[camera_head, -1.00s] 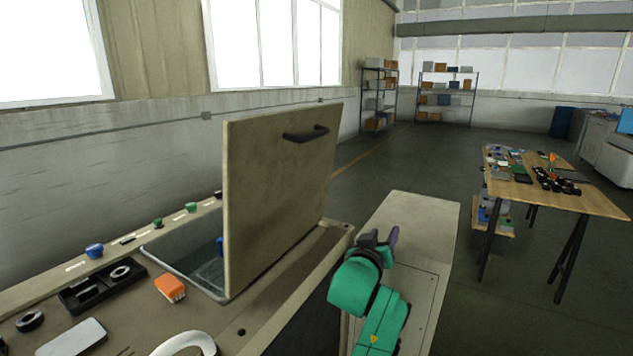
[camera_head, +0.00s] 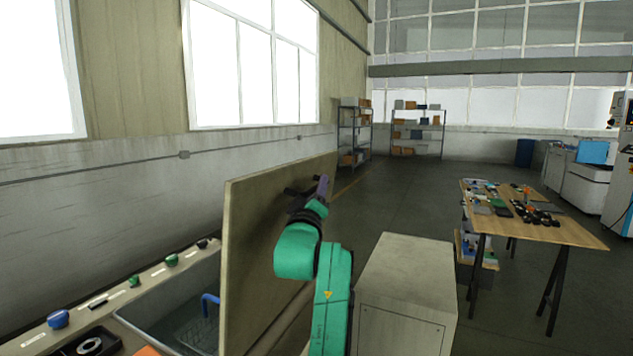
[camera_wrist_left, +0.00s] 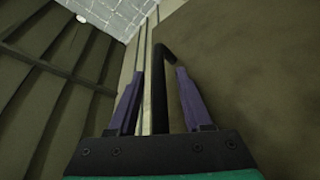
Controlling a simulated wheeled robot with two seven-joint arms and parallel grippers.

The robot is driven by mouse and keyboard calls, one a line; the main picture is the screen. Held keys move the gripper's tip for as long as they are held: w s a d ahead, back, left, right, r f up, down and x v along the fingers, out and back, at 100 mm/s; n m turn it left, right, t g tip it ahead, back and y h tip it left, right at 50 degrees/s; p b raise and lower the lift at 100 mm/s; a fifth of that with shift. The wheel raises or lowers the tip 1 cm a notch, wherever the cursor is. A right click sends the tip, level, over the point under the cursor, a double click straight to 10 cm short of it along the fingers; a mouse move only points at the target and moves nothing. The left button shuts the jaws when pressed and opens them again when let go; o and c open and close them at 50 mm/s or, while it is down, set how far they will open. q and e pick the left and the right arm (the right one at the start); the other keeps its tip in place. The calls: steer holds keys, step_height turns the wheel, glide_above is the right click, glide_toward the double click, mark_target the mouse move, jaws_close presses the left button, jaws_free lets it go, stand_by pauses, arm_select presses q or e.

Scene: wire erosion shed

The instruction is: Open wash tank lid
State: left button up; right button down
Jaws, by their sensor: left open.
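The wash tank lid (camera_head: 262,235) is a beige panel that stands raised, nearly upright, at the right side of the open tank (camera_head: 185,318). Its dark bar handle (camera_head: 294,191) is on the face toward my arm and is partly hidden by my gripper. My left gripper (camera_head: 322,186) is at the handle, with its purple fingers open. In the left wrist view, the black handle bar (camera_wrist_left: 159,95) runs between the two spread fingers (camera_wrist_left: 158,82), and the lid face (camera_wrist_left: 250,80) fills the right side. My right gripper is not in view.
A blue knob (camera_head: 58,319) and green knobs (camera_head: 172,260) line the tank's back rim. A pale cabinet (camera_head: 408,290) stands right of my arm. A wooden table (camera_head: 560,232) with small parts is farther right. Open floor lies between.

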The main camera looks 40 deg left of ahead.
arm_select(q)
steer(key=shift+w+a+r, duration=0.1)
steer(key=shift+w, duration=0.15)
steer(key=c, duration=0.7)
jaws_close()
steer(key=shift+f, duration=0.25)
stand_by(0.3)
